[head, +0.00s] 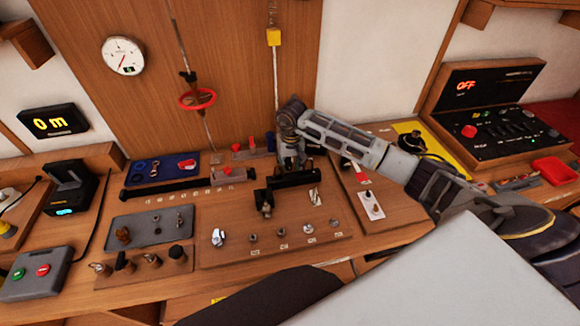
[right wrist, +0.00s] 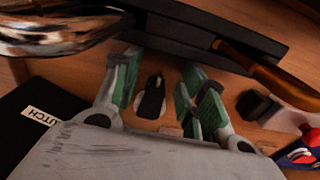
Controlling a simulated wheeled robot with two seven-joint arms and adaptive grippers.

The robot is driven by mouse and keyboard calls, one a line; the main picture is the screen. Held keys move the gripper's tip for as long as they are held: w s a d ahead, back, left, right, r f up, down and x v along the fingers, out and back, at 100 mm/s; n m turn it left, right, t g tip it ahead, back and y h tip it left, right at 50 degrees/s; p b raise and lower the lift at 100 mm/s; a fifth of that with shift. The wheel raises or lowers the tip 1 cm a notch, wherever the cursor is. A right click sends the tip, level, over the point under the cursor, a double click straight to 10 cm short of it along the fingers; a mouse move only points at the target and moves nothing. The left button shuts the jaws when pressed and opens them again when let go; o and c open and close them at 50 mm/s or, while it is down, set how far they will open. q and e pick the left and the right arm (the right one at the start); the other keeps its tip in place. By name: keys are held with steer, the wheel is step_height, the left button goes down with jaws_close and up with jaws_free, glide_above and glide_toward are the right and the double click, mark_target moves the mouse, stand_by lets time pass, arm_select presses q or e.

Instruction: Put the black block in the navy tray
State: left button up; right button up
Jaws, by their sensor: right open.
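The black block (right wrist: 153,97) is a small tapered piece with a pale round part beside it, lying on the wooden bench top. In the right wrist view it sits between the green-padded fingers of my right gripper (right wrist: 157,92), with a gap on both sides. In the head view my right gripper (head: 291,167) points down behind a black bar (head: 293,179), and the block is hidden there. The navy tray (head: 138,179) lies flat at the left of the bench, holding a metal wrench-like piece and a red item. My left gripper is not seen.
The black bar (right wrist: 200,32) runs close by the fingers. An orange-handled tool (right wrist: 270,72) and a shiny metal piece (right wrist: 45,30) are near it. A long dark rail (head: 180,190) lies in front of the navy tray. A grey tray (head: 140,228) stands nearer.

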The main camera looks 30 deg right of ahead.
mark_target(290, 169)
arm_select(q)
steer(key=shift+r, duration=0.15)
arm_select(e)
steer(key=shift+r, duration=0.15)
steer(key=shift+r, duration=0.2)
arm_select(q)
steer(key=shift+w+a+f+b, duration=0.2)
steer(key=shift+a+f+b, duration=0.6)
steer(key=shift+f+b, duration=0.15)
arm_select(e)
step_height(290, 169, up, 12)
steer(key=shift+s+f, duration=0.15)
steer(key=shift+f, duration=0.05)
